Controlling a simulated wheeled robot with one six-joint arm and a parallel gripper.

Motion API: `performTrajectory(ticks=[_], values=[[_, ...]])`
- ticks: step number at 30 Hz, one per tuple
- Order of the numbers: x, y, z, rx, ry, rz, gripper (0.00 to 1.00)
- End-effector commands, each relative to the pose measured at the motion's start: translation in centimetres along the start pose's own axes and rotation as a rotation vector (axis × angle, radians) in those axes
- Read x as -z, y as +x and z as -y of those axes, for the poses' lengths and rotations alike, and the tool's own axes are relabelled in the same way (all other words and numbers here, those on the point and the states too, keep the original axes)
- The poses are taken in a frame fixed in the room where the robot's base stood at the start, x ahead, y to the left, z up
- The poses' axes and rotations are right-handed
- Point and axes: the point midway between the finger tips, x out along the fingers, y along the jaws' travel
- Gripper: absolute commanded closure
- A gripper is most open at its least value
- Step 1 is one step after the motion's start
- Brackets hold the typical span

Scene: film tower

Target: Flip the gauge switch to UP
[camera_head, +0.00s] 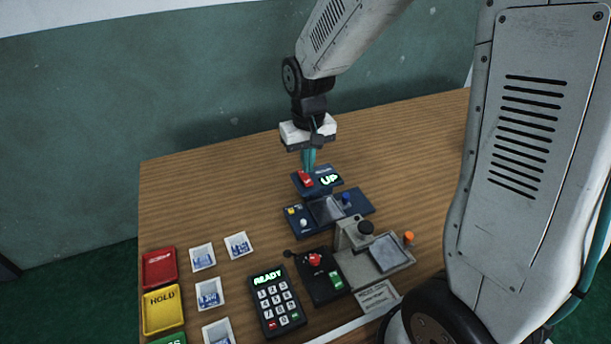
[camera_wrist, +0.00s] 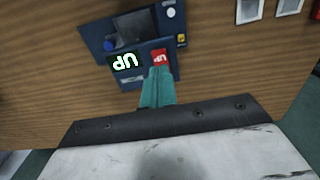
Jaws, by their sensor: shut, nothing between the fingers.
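The gauge switch is a red rocker (camera_head: 305,179) on a small dark blue box (camera_head: 318,190) at the far side of the device group. The box's lit display (camera_head: 329,180) reads UP in the head view. The wrist view shows the same red switch (camera_wrist: 159,57) and the display (camera_wrist: 127,62), upside down there. My gripper (camera_head: 309,168) points down with its teal fingers shut and empty. In the wrist view the fingertips (camera_wrist: 159,72) overlap the near edge of the red switch. I cannot tell whether they touch it.
A blue panel (camera_head: 358,203) with a grey screen adjoins the gauge box. Nearer stand a grey device (camera_head: 350,262) with a black knob, a black lever box (camera_head: 318,288) and a keypad (camera_head: 272,318) reading READY. Photo cards and coloured trays (camera_head: 162,310) lie left. The table's back is clear.

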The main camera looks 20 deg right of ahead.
Motion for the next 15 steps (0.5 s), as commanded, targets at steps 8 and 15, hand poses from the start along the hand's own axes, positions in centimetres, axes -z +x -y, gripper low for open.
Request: performTrajectory(ticks=[8, 15], values=[[0.0, -2.3, 0.0, 0.0, 0.0, -0.002, 1.0], [0.0, -3.7, 0.0, 0.0, 0.0, -0.001, 1.0]])
